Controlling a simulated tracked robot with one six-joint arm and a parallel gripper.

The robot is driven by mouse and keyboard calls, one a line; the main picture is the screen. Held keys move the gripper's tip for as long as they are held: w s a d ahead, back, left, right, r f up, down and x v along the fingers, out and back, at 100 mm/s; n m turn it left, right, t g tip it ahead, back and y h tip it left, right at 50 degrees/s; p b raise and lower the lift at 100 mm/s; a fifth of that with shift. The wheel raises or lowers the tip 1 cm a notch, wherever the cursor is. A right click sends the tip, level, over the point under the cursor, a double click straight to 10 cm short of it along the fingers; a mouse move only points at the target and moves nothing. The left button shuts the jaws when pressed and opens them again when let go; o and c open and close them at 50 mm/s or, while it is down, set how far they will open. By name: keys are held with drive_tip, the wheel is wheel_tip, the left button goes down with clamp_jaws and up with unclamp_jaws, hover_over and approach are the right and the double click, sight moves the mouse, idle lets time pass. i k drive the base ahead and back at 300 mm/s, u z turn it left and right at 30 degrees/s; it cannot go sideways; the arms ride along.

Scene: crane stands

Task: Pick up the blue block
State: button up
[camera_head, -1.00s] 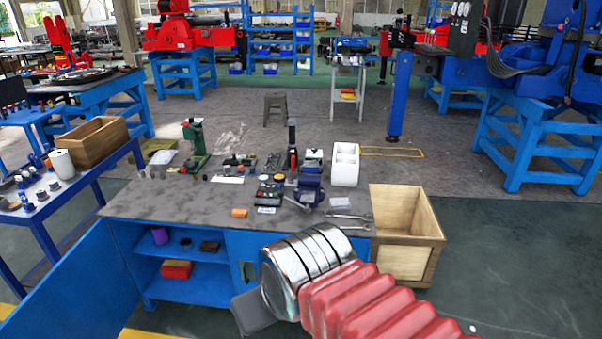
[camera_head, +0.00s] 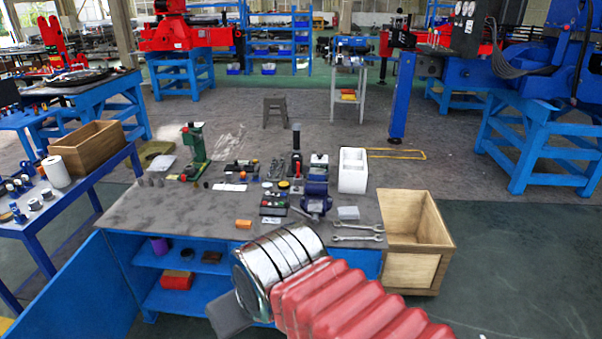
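I cannot make out a clear blue block on the grey bench top (camera_head: 150,207). The blue thing that shows there is a vise-like piece (camera_head: 317,190), right of the middle of the bench. A small orange block (camera_head: 243,224) lies at the bench's front edge. My arm, with a chrome end and red bellows, reaches in from the lower right, in front of the bench. A dark grey part of my gripper (camera_head: 229,314) shows below the chrome end; its fingertips are not clear, and I cannot tell whether it holds anything.
Small tools and a green stand (camera_head: 194,150) crowd the bench. A white holder (camera_head: 352,170) and wrenches (camera_head: 357,232) lie at its right. An open wooden crate (camera_head: 413,268) stands right of the bench. A blue side table (camera_head: 50,217) stands left. Floor at the right is clear.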

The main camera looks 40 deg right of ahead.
sight(315, 174)
drive_tip(key=u, duration=0.2)
drive_tip(key=i, duration=1.6)
drive_tip(key=z, duration=0.6)
